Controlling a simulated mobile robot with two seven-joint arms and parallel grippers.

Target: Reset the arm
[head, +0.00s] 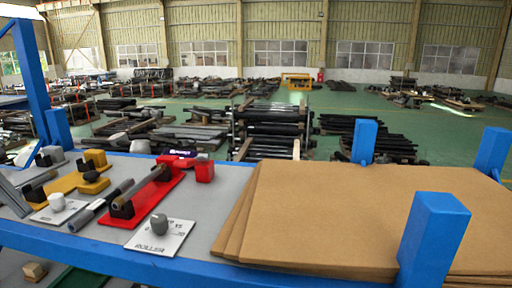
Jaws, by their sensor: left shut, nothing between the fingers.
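A grey slanted part at the left edge of the head view looks like my left gripper (14,196). It is shut with nothing held, and the frame edge cuts it off. It is low over the left end of the bench, beside a yellow fixture (65,184); I cannot tell whether it touches anything. My right gripper is not in view.
A blue-framed grey bench (205,212) spans the front. It carries a red fixture (150,192), a dark rod (100,205), a plate marked ROLLER (160,238) and stacked brown boards (350,215). Blue posts (432,240) stand around the boards. Racks of bars fill the hall behind.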

